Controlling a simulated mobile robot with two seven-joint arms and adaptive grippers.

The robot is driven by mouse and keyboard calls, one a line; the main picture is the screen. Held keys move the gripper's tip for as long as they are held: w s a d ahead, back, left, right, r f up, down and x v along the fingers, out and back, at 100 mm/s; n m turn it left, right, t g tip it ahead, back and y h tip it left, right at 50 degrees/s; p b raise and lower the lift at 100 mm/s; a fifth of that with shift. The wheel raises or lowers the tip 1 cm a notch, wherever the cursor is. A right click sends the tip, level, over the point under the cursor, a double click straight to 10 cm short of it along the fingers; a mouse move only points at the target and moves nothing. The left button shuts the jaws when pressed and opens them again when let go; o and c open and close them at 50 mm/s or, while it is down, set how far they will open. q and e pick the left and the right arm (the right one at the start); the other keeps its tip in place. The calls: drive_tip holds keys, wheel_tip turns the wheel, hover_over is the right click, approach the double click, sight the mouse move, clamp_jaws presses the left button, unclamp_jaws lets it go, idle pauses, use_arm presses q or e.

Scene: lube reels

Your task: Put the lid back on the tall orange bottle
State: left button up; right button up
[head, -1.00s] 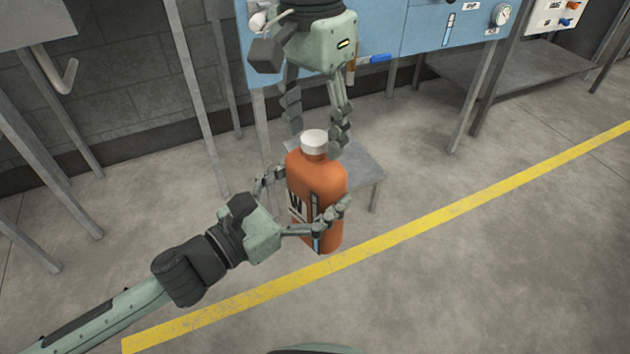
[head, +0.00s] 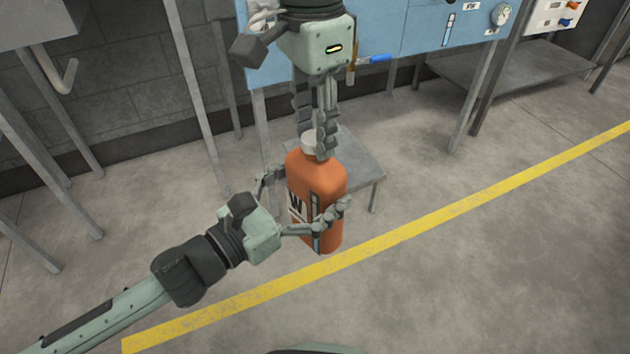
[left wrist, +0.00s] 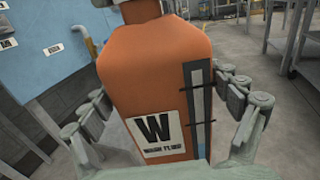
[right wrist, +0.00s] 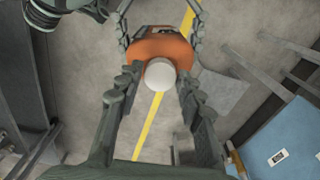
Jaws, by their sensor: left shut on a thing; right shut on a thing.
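The tall orange bottle (head: 316,180) is upright, with a "W" wash fluid label facing my left wrist camera (left wrist: 150,75). My left gripper (head: 308,191) is shut around the bottle's body, one finger on each side. The white lid (head: 308,138) is at the top of the bottle's neck, partly hidden by a finger. My right gripper (head: 314,146) points down from above and is shut on the lid. In the right wrist view the round lid (right wrist: 160,74) lies between the fingers, over the bottle's top. Whether it is fully seated cannot be told.
A low grey metal table (head: 362,168) stands just behind the bottle. A blue panel (head: 410,30) with a gauge is at the back, above my right gripper. A yellow floor line (head: 430,211) crosses the floor. The floor to the right is clear.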

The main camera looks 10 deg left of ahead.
drive_tip(key=m, duration=0.7)
drive_tip(key=shift+m, duration=0.3)
drive_tip(key=m, duration=0.4)
drive_tip(key=shift+m, duration=0.3)
drive_tip(key=m, duration=0.3)
drive_tip(key=o, duration=1.3)
drive_tip(key=shift+a+r, duration=0.1)
drive_tip(key=shift+r, duration=2.15)
drive_tip(key=shift+c, duration=0.4)
